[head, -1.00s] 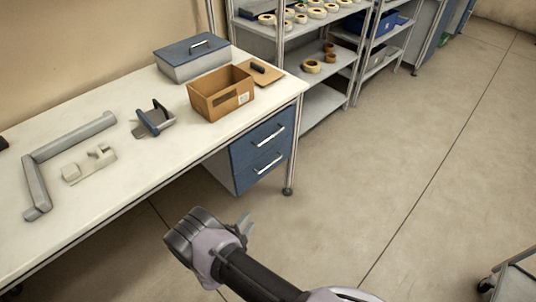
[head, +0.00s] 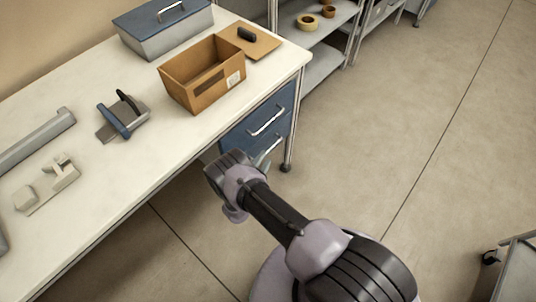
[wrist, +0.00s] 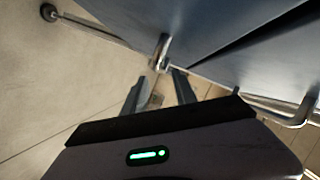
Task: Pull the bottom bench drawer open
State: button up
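The blue bottom drawer (wrist: 205,28) is close in the wrist view. Its metal handle (wrist: 160,52) is seen nearly end-on, at the tips of my gripper (wrist: 160,77). The two fingers are apart, one on each side of the handle's line; I cannot tell whether they touch it. In the head view my gripper (head: 262,155) is at the bottom drawer, and my wrist hides much of that drawer front. The upper drawer (head: 240,130) is blue with a bar handle (head: 267,121) and looks shut.
The white bench top (head: 160,155) holds a cardboard box (head: 205,85), a grey case (head: 160,30) and a tape dispenser (head: 122,115). A bench leg (head: 291,130) stands right of the drawers. Open floor (head: 400,120) lies to the right; a cart (head: 520,270) is at lower right.

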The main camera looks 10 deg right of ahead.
aim_at(268, 151)
jog(key=b+x, duration=0.1)
jog(key=x, duration=0.4)
grip_shut()
jog(key=shift+a, duration=0.1)
dwell(1.2)
